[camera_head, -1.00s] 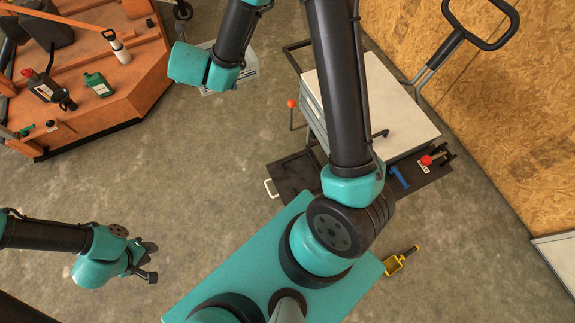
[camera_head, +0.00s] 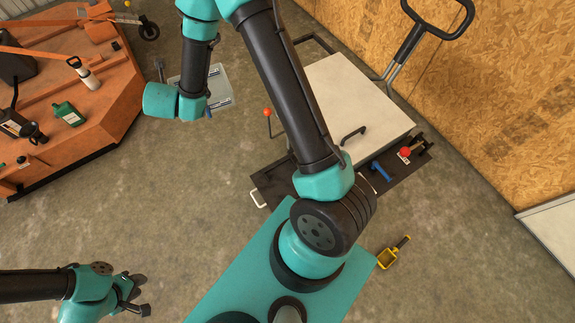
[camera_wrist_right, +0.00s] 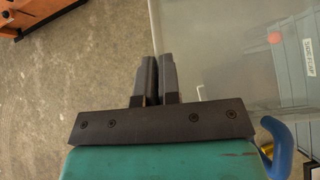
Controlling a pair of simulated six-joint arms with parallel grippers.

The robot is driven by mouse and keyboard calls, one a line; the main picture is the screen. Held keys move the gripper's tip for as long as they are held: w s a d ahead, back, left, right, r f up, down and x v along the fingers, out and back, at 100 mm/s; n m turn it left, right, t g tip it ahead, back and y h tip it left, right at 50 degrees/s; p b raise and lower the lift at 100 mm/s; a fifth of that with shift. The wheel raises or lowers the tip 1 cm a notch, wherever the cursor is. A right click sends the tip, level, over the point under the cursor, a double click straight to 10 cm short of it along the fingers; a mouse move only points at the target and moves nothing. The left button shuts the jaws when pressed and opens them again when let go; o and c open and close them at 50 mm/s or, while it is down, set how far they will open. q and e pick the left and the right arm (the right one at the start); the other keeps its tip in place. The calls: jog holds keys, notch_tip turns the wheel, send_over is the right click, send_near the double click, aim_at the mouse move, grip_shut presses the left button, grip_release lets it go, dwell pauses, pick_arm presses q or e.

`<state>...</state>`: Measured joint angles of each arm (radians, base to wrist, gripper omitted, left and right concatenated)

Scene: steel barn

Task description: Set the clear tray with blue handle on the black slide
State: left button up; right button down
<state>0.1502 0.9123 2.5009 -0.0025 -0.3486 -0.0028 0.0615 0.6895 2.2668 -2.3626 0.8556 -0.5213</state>
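The clear tray with blue handle (camera_head: 222,82) shows in the head view as a see-through grey box, partly behind my right arm. In the right wrist view its clear wall (camera_wrist_right: 205,60) fills the right side, with a blue handle (camera_wrist_right: 280,152) at lower right. My right gripper (camera_wrist_right: 158,62) has its fingers close together at the tray's left edge and looks shut on it; the floor lies well below. The black slide (camera_head: 272,184) is a flat dark plate low at the cart, partly hidden by my arm. My left gripper (camera_head: 141,294) is open and empty over the floor.
A white-topped cart (camera_head: 355,100) stands on the right, with an orange-ball lever (camera_head: 267,112). A red-knobbed clamp (camera_head: 405,152) and a blue piece (camera_head: 380,171) sit on the dark plate. An orange machine (camera_head: 75,120) is on the left.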

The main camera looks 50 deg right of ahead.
jog(key=s+d+f+m+g+h, duration=0.1)
jog(key=s+d+f+m+g, duration=0.2)
jog(key=f, duration=0.7)
jog(key=s+d+f+m+h, duration=0.1)
jog(key=d+f+m+h, duration=0.3)
jog(key=f, duration=0.7)
jog(key=s+d+f+m+g+y, duration=0.15)
jog(key=d+f, duration=0.35)
jog(key=f, duration=0.5)
jog(key=s+f+m+g, duration=0.6)
jog(key=s+f+m, duration=0.1)
jog(key=s+f, duration=1.6)
notch_tip(320, 180, down, 3)
jog(key=shift+s+d+r+m, duration=0.1)
jog(key=shift+s+d+m, duration=0.05)
jog(key=shift+s+m, duration=0.2)
jog(key=shift+w+h, duration=0.1)
jog(key=shift+h, duration=0.15)
jog(key=w+d+f, duration=0.1)
jog(key=w+d, duration=0.9)
jog(key=d, duration=0.1)
jog(key=shift+d+f, duration=0.2)
